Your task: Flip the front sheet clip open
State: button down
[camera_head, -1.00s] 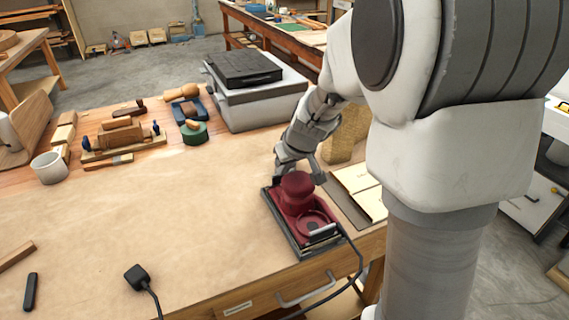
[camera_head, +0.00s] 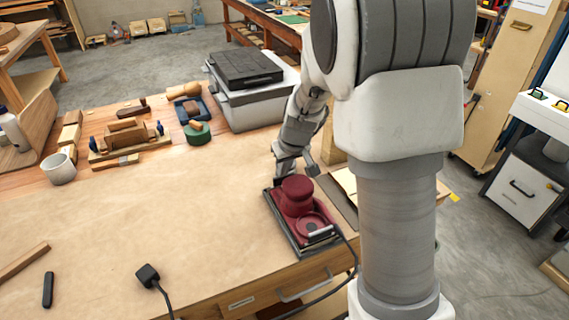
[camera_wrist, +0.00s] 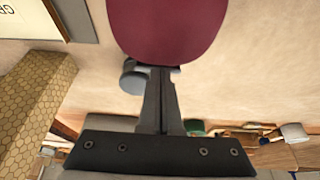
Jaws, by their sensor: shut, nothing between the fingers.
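The dark red sander (camera_head: 297,212) sits on its flat base near the front right edge of the workbench. A bright metal bar (camera_head: 320,232) shows at its near end; I cannot tell whether it is the front sheet clip. My gripper (camera_head: 295,172) is just behind the sander's round knob, on the far side from the metal bar. In the wrist view my gripper (camera_wrist: 160,72) is shut and empty, its fingertips close to the red body (camera_wrist: 165,28). A small grey round part (camera_wrist: 133,78) shows beside the fingertips. Contact cannot be told.
A black cord runs from the sander over the bench edge, and a black plug (camera_head: 148,274) lies on the bench (camera_head: 130,225). A honeycomb-patterned block (camera_wrist: 35,105) is near the gripper.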

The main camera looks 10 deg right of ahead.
jog(key=shift+w+a+r+g+p, duration=0.1)
jog(key=shift+w+r+g+p, duration=0.25)
jog(key=shift+p, duration=0.85)
jog(key=shift+w+r+g+p, duration=0.15)
jog(key=shift+g+p, duration=0.4)
jog(key=shift+p, duration=0.65)
jog(key=p, duration=0.1)
jog(key=w+g+p, duration=0.1)
jog(key=p, duration=0.1)
jog(key=shift+a+f+g+h, duration=0.1)
jog(key=shift+f+g+h, duration=0.15)
jog(key=shift+g+h, duration=0.05)
jog(key=g+p, duration=0.1)
jog(key=w+g+p, duration=0.1)
jog(key=shift+a+f+p, duration=0.1)
jog(key=shift+f+p, duration=0.15)
jog(key=shift+p, duration=0.1)
jog(key=shift+w+a+f+g+h+p, duration=0.1)
jog(key=shift+w+f+g+h+p, duration=0.25)
jog(key=shift+g, duration=0.5)
jog(key=shift+w+a+f+g+h+p, duration=0.15)
jog(key=shift+w+f+g, duration=0.2)
jog(key=shift+g, duration=0.5)
jog(key=shift+d+r, duration=0.1)
jog(key=shift+r, duration=0.05)
jog(key=shift+s, duration=0.1)
jog(key=shift+s+d+f, duration=0.15)
jog(key=shift+s+f, duration=0.1)
jog(key=shift+s, duration=0.4)
